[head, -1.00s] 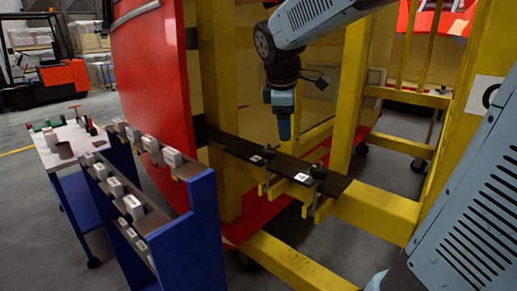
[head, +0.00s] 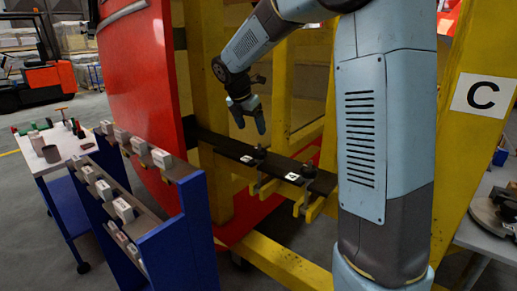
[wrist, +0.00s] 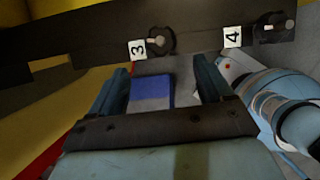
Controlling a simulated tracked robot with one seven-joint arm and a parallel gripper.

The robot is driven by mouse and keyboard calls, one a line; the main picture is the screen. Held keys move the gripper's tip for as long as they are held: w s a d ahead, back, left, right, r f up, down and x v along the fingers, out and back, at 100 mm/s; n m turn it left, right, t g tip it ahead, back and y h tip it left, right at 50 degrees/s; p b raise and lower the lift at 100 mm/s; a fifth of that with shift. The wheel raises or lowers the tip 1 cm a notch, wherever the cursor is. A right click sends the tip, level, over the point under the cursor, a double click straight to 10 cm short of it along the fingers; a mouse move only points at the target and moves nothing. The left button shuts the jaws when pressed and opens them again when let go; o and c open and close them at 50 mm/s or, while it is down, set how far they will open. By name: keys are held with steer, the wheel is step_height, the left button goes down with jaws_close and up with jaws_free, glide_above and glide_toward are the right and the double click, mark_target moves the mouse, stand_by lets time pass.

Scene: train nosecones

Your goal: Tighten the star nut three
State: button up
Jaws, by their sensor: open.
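Star nut three (head: 258,153) is a small dark knob on the dark bar, beside a white tag marked 3 (head: 247,159). In the wrist view, star nut three (wrist: 161,40) is beyond the fingers, just right of its tag (wrist: 138,50). A second star nut (head: 308,168) stands farther right on the bar, by a tag marked 4 (wrist: 232,36). My gripper (head: 247,118) is open above the bar, slightly left of star nut three and apart from it. The wrist view shows the two fingers (wrist: 163,88) spread, with no nut between them.
The dark bar (head: 225,145) lies along a yellow frame (head: 210,80) beside a large red panel (head: 140,80). A yellow post (head: 480,60) marked C is at right.

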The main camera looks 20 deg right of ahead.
mark_target(258, 150)
steer(key=x, duration=1)
steer(key=shift+w+d+f, duration=0.1)
steer(key=shift+f, duration=0.3)
steer(key=c, duration=1.1)
